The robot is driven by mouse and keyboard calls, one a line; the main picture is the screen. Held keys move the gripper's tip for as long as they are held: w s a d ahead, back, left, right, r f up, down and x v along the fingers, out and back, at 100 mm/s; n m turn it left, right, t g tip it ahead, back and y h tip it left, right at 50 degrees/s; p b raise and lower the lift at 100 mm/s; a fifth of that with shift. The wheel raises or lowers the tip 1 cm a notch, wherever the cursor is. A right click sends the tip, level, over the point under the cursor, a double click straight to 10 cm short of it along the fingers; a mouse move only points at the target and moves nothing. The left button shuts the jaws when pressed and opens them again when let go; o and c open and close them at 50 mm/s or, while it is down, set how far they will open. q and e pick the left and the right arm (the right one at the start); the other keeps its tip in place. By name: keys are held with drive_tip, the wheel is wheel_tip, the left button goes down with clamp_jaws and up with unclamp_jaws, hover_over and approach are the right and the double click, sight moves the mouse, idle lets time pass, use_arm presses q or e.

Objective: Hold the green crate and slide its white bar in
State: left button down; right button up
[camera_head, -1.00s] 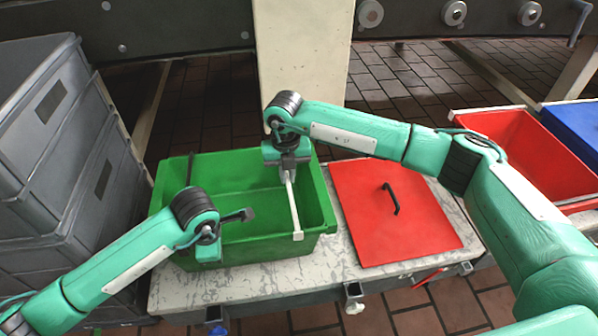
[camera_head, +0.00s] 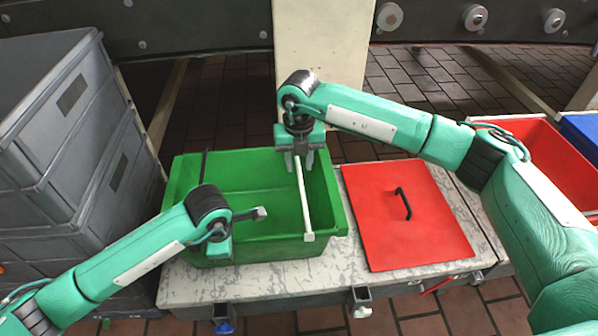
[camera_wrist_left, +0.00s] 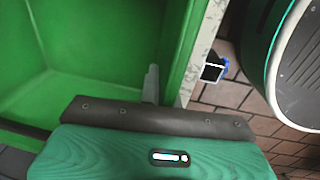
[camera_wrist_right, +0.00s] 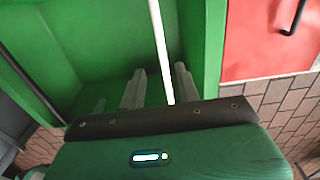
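The green crate (camera_head: 255,252) stands open on the stone-topped bench in the head view. The white bar (camera_head: 303,200) runs front to back across its right part, its near end at the front rim. Its far end is hidden by my right gripper. My right gripper (camera_head: 301,163) points down over the far rim. In the right wrist view its fingers (camera_wrist_right: 160,85) are apart, with the bar (camera_wrist_right: 158,35) showing between them. My left gripper (camera_head: 250,214) is at the front wall. In the left wrist view one finger lies against the wall's inner side; the other is hidden.
A red panel with a black handle (camera_head: 403,204) lies right of the crate on the bench (camera_head: 182,287). Stacked grey crates (camera_head: 60,190) stand at the left. A red bin (camera_head: 545,150) and a blue bin (camera_head: 585,135) stand at the right. A pale post rises behind.

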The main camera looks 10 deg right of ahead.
sight(299, 180)
use_arm(q)
drive_tip(key=shift+d, duration=0.1)
use_arm(e)
wheel_tip(299, 180, up, 7)
drive_tip(key=shift+r, duration=0.15)
use_arm(q)
drive_tip(key=c, duration=1.5)
unclamp_jaws()
drive_tip(key=shift+r, duration=0.1)
